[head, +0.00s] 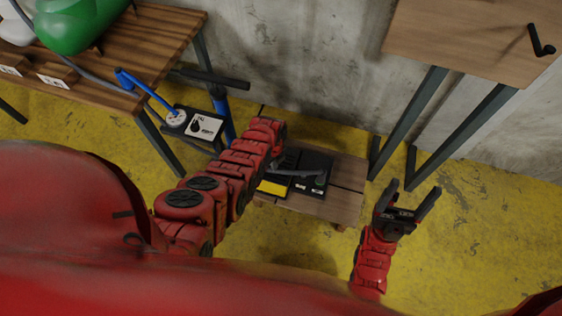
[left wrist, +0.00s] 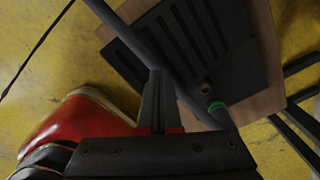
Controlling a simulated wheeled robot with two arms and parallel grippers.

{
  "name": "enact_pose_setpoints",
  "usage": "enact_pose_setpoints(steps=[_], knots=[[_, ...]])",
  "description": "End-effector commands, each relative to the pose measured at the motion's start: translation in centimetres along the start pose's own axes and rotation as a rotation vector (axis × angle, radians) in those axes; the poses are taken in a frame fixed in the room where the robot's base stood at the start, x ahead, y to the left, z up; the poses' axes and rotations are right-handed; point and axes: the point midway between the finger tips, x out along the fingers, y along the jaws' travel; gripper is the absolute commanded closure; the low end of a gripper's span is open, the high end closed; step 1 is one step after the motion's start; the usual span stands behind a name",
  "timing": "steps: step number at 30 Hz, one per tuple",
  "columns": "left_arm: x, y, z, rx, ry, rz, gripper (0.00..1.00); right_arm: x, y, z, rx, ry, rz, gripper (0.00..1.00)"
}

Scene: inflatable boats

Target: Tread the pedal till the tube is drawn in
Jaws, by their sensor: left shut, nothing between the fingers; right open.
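A black foot-pump unit (head: 314,162) with a yellow patch lies on a low wooden stand. In the left wrist view its ribbed black plate (left wrist: 193,38), seemingly the pedal, fills the upper part. A dark grey tube (head: 303,174) with a green end crosses the unit; the tube (left wrist: 132,38) also passes close by my fingertips in the wrist view. My left gripper (left wrist: 158,75) is shut and empty above the unit; touching or apart, I cannot tell. In the head view my left arm hides part of the unit. My right gripper (head: 408,204) is open and empty, right of the stand.
The low wooden stand (head: 344,204) sits on the yellow floor. A blue pump (head: 221,116) and a small panel with a gauge (head: 176,118) stand left of it. A bench (head: 165,30) bears a green inflatable (head: 80,22). Another table (head: 465,40) is at upper right. Floor at right is clear.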

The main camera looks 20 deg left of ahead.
Motion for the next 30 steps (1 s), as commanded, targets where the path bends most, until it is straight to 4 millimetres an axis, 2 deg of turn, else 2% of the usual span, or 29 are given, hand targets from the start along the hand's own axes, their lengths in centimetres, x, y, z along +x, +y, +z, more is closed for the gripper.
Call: enact_pose_setpoints(steps=[24,30], knots=[[8.3,0.1,0.0,-0.001,0.0,0.001,1.0,-7.7,-0.4,1.3,0.0,0.0,0.0,0.24],[6.0,0.0,0.1,-0.001,-0.002,-0.002,1.0,-5.5,-0.3,0.9,0.0,0.0,0.0,0.24]])
